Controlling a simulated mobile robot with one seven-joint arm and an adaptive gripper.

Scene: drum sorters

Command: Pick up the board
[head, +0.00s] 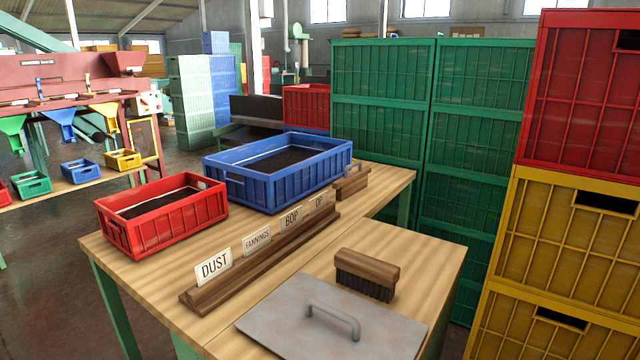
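A flat grey board (282,318) with a raised grey bar handle (334,318) lies on the near right part of the wooden table (430,268). Its near edge runs to the bottom of the view. A long wooden strip (228,286) to its upper left holds upright cards reading DUST, FANNINGS, BOP and OP. My gripper is not in the head view, so its state and place cannot be seen.
A wooden brush (368,268) sits just behind the board. A red crate (180,226) and a blue crate (300,184), both with dark contents, stand farther back. Another wooden-backed tool (350,184) lies beside the blue crate. Tall stacked green crates (380,130) and yellow crates (550,240) stand right.

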